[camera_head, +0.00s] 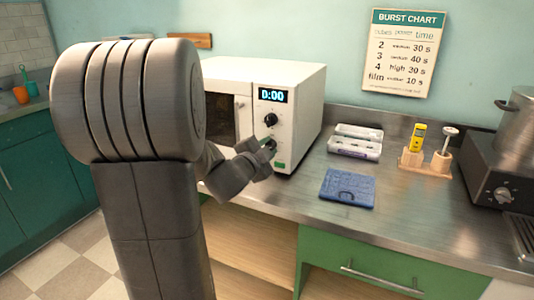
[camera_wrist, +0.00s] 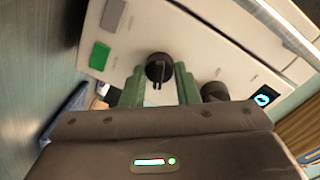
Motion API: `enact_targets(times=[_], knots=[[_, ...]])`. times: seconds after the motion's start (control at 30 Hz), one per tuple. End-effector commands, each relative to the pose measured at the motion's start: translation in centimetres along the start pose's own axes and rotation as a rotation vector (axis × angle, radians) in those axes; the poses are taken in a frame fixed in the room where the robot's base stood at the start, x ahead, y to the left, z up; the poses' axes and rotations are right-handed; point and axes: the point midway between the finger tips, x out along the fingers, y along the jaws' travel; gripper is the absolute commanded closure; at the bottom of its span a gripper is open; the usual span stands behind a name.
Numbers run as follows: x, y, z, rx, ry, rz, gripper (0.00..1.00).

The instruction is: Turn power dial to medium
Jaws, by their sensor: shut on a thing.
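The white microwave (camera_head: 305,100) stands on the steel counter, with a display (camera_head: 272,95) reading 0:00. A black upper dial (camera_head: 271,119) sits below the display. My gripper (camera_head: 263,146) is at the lower dial, which is mostly hidden behind it in the head view. In the wrist view my gripper's green fingers (camera_wrist: 160,72) lie one on each side of the black lower dial (camera_wrist: 158,66) and are shut on it. The upper dial (camera_wrist: 214,91) is beside the fingers, apart from them. The dial markings are too small to read.
A green button (camera_wrist: 99,55) is on the panel near the lower dial. A burst chart (camera_head: 404,52) hangs on the wall. A blue folded cloth (camera_head: 347,188), a white tray (camera_head: 355,141) and a wooden holder (camera_head: 426,162) with a yellow device lie right of the microwave. A stove (camera_head: 500,165) carries a pot.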

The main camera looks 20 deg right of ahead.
Motion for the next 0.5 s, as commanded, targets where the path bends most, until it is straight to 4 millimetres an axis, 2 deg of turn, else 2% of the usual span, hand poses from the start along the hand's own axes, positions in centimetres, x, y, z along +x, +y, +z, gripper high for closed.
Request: enact_targets(times=[0.5], knots=[[0.02, -0.04, -0.07, 0.031, 0.0, -0.001, 0.95]])
